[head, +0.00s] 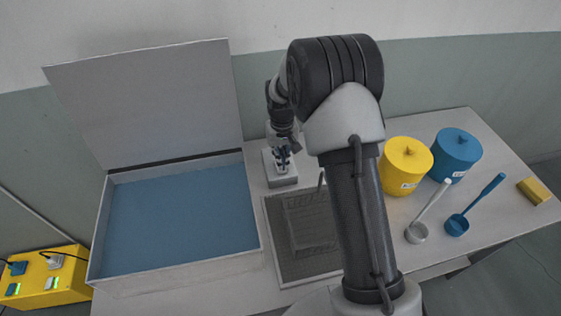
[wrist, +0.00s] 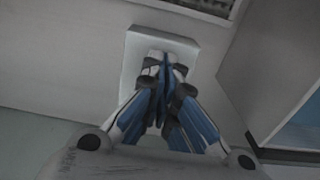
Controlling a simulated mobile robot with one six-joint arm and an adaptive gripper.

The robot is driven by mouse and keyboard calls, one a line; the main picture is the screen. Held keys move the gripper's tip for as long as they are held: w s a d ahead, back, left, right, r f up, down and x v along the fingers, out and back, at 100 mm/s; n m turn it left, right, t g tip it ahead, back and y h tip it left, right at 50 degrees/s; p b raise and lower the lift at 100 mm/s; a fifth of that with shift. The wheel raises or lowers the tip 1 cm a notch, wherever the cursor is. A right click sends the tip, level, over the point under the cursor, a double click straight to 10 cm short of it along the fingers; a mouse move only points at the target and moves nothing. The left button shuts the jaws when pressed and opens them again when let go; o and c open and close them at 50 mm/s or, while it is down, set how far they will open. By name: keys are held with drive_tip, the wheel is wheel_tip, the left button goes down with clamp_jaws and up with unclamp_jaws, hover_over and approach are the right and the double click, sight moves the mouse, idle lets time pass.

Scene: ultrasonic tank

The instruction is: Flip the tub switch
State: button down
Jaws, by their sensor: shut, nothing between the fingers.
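The switch box (head: 283,181) is a small pale block on the table, right of the tub (head: 185,279), behind the dark mat. The tub has an open lid (head: 150,105) and blue liquid inside. My gripper (head: 283,166) points down at the switch box, its fingers shut with nothing between them. In the wrist view the shut blue-padded fingertips (wrist: 164,66) overlap the middle of the white switch box (wrist: 133,62). The fingers hide the switch lever, so its position cannot be told. I cannot tell whether the fingertips touch the box.
A dark mat (head: 275,235) with a wire basket (head: 311,230) lies in front of the switch box. To the right stand a yellow pot (head: 397,160), a blue pot (head: 456,153), two ladles and a yellow block (head: 534,191). A yellow power box (head: 58,286) sits at lower left.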

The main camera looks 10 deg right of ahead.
drive_tip(key=shift+r+p, duration=1.4)
drive_tip(key=shift+r, duration=0.9)
drive_tip(key=s+r+t, duration=0.1)
drive_tip(key=s+r, duration=0.6)
drive_tip(key=r, duration=0.4)
drive_tip(key=s+r+t, duration=0.1)
drive_tip(key=s+r, duration=0.6)
drive_tip(key=r, duration=0.4)
drive_tip(key=s+r+t, duration=0.2)
drive_tip(key=s, duration=1.7)
drive_tip(key=shift+r+t, duration=0.2)
drive_tip(key=shift+t, duration=0.1)
